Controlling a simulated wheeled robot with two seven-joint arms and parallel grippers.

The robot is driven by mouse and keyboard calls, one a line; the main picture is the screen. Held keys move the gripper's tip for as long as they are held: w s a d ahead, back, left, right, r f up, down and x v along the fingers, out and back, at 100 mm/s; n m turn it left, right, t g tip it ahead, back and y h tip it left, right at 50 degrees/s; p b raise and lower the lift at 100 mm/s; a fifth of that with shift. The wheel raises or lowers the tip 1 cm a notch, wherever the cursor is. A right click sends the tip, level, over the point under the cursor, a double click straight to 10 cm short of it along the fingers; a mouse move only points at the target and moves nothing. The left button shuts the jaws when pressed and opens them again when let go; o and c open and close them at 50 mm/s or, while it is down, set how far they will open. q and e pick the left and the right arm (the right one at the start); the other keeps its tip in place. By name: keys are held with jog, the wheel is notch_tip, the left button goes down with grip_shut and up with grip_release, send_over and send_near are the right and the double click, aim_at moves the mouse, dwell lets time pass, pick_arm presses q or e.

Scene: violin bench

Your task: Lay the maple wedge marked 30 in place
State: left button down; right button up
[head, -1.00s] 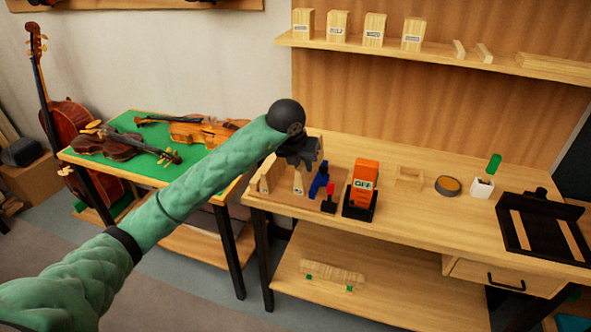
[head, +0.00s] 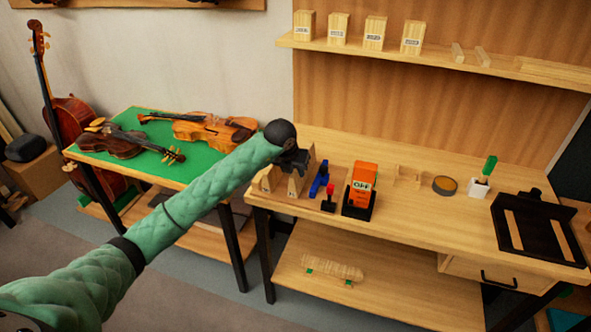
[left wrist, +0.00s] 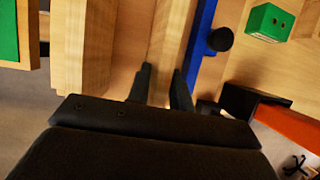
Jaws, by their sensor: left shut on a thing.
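My left gripper (head: 291,166) is low over the left end of the bench. In the left wrist view its two fingers (left wrist: 160,88) are closed on a narrow pale wooden piece, likely the maple wedge (left wrist: 166,45). I cannot read any mark on it. In the head view the piece under the gripper (head: 295,186) stands at the wooden board (head: 308,205), partly hidden by the fingers; I cannot tell whether it touches the board. A second pale wooden block (head: 267,181) stands just left of it. A blue clamp bar (head: 320,179) is close on the right. My right gripper is out of view.
A red-knobbed part (head: 330,197) and an orange device in a black holder (head: 361,187) stand right of the board. Farther right are a round tin (head: 445,185) and a black tray (head: 540,228). Violins lie on the green table (head: 200,167) at left.

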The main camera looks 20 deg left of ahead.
pick_arm(q)
jog(key=shift+f, duration=0.35)
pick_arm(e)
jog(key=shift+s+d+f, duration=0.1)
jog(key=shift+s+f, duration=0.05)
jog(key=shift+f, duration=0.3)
pick_arm(q)
jog(key=c, duration=1.2)
grip_release()
jog(key=shift+c, duration=0.2)
jog(key=shift+s+r, duration=0.1)
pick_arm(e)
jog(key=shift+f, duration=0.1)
pick_arm(q)
jog(key=shift+r, duration=0.2)
jog(key=b+v, duration=0.4)
jog(key=v, duration=0.7)
jog(key=shift+r+b, duration=0.2)
jog(key=shift+b, duration=0.2)
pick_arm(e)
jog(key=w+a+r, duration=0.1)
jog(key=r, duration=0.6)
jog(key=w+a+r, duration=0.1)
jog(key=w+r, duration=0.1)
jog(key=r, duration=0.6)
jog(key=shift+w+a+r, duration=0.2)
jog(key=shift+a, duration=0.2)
pick_arm(q)
jog(key=shift+s, duration=0.15)
